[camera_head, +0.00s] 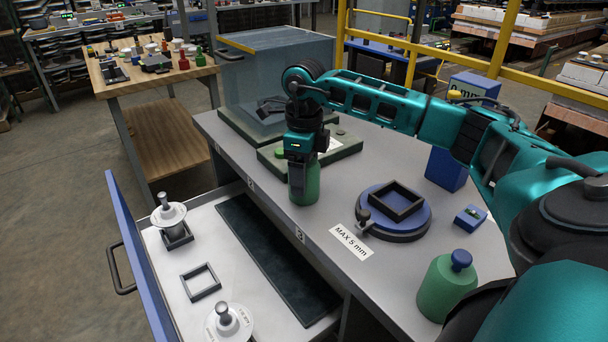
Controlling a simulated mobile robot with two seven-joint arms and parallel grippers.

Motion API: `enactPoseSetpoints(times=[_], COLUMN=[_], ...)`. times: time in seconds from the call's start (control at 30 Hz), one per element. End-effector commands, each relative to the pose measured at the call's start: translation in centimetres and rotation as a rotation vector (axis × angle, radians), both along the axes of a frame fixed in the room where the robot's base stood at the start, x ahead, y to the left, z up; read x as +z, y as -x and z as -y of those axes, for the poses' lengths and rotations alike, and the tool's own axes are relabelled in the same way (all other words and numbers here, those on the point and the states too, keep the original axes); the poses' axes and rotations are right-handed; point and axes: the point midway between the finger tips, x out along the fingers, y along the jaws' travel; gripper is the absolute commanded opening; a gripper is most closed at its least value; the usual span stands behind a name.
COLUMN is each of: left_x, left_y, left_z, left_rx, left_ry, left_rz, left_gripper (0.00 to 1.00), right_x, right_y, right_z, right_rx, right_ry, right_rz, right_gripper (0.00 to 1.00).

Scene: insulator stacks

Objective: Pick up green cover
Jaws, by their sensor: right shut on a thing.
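My right gripper (297,168) points straight down over the near left part of the grey table and is shut on a green cover (307,187). The cover is upright, with its top partly hidden by the fingers. I cannot tell whether its base touches the table. A second green cylindrical piece with a blue knob (444,290) stands at the table's front right, apart from the gripper. My left gripper is not in view.
A round blue stand with a black square frame (394,202) is right of the gripper. A green base with a button (281,153) is behind it. An open drawer (204,249) at left holds white insulators (168,214) and a black frame. A transparent enclosure (287,70) stands at the back.

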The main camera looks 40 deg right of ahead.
Motion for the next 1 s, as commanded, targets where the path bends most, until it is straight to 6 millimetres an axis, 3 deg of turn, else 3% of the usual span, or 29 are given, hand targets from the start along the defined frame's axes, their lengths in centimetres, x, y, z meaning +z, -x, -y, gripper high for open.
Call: enactPoseSetpoints(times=[0.17,0.57,0.77,1.0], left_x=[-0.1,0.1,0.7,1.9], left_y=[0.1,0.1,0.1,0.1], left_z=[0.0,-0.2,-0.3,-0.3], left_rx=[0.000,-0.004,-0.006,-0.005], left_ry=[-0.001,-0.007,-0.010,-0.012], left_rz=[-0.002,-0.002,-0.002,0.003], left_gripper=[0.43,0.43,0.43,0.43], right_x=[0.0,1.0,4.1,10.5], right_y=[0.0,-0.1,-0.1,-0.1], right_z=[0.0,0.0,0.0,0.0], right_rx=[0.000,0.000,0.000,0.000], right_ry=[0.000,-0.001,0.000,-0.001], right_rz=[0.001,0.003,0.006,0.008], right_gripper=[0.44,0.44,0.44,0.44])
